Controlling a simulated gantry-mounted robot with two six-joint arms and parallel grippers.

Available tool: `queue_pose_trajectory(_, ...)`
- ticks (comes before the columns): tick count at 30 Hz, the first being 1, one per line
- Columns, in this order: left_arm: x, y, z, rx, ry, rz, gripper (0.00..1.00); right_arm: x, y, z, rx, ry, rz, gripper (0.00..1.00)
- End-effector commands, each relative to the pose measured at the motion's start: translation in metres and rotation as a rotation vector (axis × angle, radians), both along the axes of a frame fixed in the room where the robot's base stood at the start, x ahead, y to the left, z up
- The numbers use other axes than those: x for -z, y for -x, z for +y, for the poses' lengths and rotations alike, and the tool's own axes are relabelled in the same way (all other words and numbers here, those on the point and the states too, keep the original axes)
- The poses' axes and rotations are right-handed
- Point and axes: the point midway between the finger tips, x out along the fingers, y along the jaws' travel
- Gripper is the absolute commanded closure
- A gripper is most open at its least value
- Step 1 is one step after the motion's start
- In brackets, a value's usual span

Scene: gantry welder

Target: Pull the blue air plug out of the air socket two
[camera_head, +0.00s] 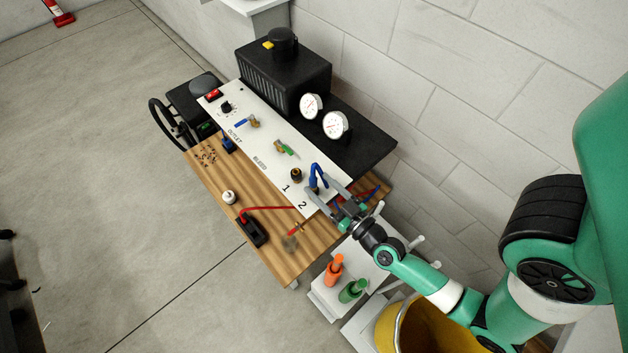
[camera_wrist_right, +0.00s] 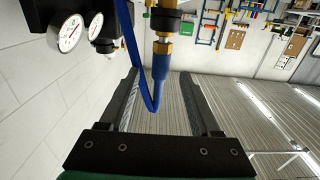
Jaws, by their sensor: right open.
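The blue air plug (camera_head: 317,180) sits at air socket two, beside the printed "2" on the white panel (camera_head: 268,160), and its blue hose bends away from it. In the right wrist view the blue plug (camera_wrist_right: 161,66) joins a brass and dark fitting (camera_wrist_right: 164,22) at the top. My right gripper (camera_head: 318,194) is open at the plug. In the wrist view its two fingers (camera_wrist_right: 160,90) stand on either side of the plug and hose, with gaps visible. Socket one (camera_head: 296,174) is empty beside it. My left gripper is not in view.
Two gauges (camera_head: 335,124) and a black compressor box (camera_head: 285,75) stand behind the panel. A wooden bench (camera_head: 290,262) lies in front, with a red hose (camera_head: 268,208). Orange (camera_head: 333,270) and green bottles (camera_head: 352,290) and a yellow bin (camera_head: 392,325) are near my right arm.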

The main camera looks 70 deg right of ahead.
Motion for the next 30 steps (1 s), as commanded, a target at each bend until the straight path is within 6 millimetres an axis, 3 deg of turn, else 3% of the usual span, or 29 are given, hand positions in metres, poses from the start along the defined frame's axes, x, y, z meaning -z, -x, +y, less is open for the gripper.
queue_pose_trajectory(6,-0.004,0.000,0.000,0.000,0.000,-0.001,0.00,-0.002,-0.026,-0.015,0.000,0.001,-0.001,0.36)
queue_pose_trajectory(16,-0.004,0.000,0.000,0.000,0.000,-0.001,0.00,-0.001,-0.030,-0.017,-0.001,-0.001,0.001,0.36)
queue_pose_trajectory(26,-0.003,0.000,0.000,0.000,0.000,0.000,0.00,-0.001,-0.029,-0.017,-0.001,0.000,0.000,0.96)
queue_pose_trajectory(27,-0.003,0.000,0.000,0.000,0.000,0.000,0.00,-0.001,-0.029,-0.017,-0.001,0.000,0.000,1.00)
queue_pose_trajectory(30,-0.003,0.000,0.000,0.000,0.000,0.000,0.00,-0.001,-0.029,-0.017,-0.001,0.000,0.000,1.00)
